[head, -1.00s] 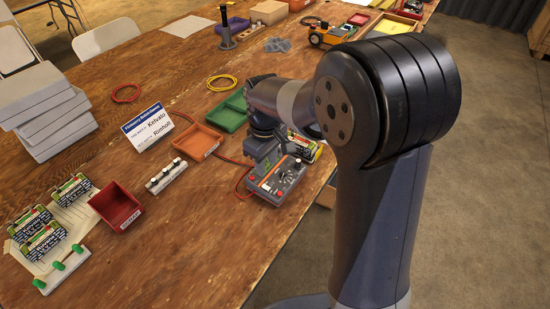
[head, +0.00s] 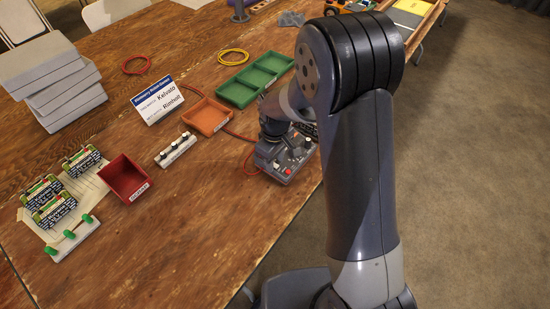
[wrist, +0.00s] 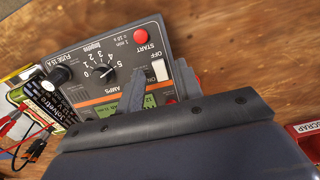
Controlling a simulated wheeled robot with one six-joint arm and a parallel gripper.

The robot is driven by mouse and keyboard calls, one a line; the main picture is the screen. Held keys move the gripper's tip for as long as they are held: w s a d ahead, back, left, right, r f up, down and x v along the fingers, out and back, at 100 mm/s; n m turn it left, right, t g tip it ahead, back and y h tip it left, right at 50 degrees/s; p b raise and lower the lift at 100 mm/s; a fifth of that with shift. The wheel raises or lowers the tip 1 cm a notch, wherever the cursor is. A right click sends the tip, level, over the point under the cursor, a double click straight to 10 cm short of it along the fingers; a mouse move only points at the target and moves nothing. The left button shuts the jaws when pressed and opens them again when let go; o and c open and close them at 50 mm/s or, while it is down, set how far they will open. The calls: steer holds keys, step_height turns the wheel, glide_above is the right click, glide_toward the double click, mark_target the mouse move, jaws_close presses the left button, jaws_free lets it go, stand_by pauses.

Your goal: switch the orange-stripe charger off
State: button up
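The charger (wrist: 105,70) is a dark grey box with an amps dial (wrist: 107,72), a red START button (wrist: 141,37), a green display and an orange stripe. In the wrist view a white rocker switch (wrist: 158,71) sits on its face, with an ON mark beside it; which side is pressed I cannot tell. The charger (head: 285,163) lies near the table's right edge in the head view, partly hidden by my arm. My gripper (wrist: 161,86) is over its face, its two fingers apart on either side of the switch with nothing held. Contact is unclear.
A battery (wrist: 42,98) with red and black leads is beside the charger. An orange tray (head: 207,117), a green tray (head: 236,94), a name sign (head: 157,98), a red scrap bin (head: 125,180) and a terminal strip (head: 176,150) stand left of it. Bare table lies in front.

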steer(key=shift+c, duration=0.5)
jaws_close()
steer(key=shift+f+b, duration=0.1)
steer(key=shift+b, duration=0.2)
steer(key=shift+s+d+f+t+y+b, duration=0.15)
steer(key=shift+t+y+b, duration=0.3)
steer(key=shift+b, duration=0.65)
steer(key=shift+d+t+y+b, duration=0.1)
steer(key=shift+t+y+b, duration=0.3)
steer(key=shift+b, duration=0.55)
steer(key=shift+s+y+b, duration=0.1)
steer(key=shift+y+b, duration=0.15)
steer(key=shift+b, duration=0.15)
steer(key=shift+r, duration=0.2)
